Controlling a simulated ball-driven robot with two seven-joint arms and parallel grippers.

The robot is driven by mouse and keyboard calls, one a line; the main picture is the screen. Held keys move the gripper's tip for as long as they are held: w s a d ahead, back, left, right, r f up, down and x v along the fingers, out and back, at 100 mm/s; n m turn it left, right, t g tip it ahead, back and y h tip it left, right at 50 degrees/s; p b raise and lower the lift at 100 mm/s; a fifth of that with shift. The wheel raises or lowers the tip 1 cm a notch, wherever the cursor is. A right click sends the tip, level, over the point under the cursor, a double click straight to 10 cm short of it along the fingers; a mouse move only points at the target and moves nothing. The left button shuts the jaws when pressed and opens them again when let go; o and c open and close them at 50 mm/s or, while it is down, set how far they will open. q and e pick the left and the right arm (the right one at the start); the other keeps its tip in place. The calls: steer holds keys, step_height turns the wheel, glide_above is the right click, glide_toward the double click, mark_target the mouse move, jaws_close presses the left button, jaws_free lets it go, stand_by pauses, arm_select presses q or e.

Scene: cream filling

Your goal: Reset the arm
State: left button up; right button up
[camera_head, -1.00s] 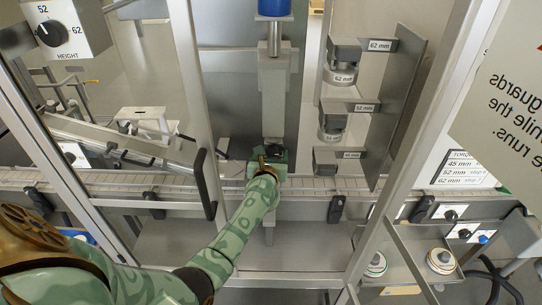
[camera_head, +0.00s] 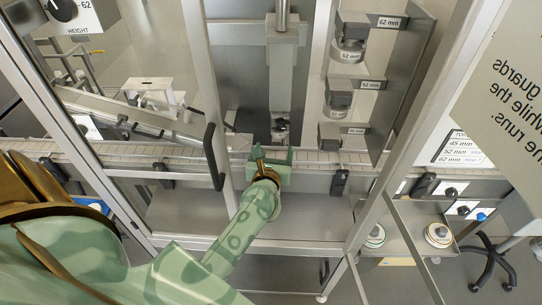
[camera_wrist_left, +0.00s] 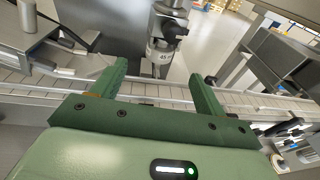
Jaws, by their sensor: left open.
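My left gripper (camera_head: 264,156) is open and empty, its two green fingers spread in front of the conveyor in the head view. In the left wrist view its fingers (camera_wrist_left: 160,75) also stand apart with nothing between them. A metal chuck labelled 45 (camera_wrist_left: 161,48) hangs beyond the fingers, apart from them. In the head view the grey spindle column (camera_head: 281,85) stands just behind the gripper, with the chuck at its lower end (camera_head: 280,126). My right gripper is in neither view.
A conveyor (camera_head: 330,160) crosses behind the gripper. A rack (camera_head: 395,85) at right holds chucks labelled 62 mm (camera_head: 347,55) and 52 mm (camera_head: 339,101). Guard door frames (camera_head: 212,90) (camera_head: 400,140) flank my arm, with a dark handle (camera_head: 213,155) at left.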

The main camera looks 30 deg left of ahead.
arm_select(q)
steer(key=v, duration=0.3)
steer(key=shift+s+d, duration=0.1)
steer(key=shift+s, duration=0.2)
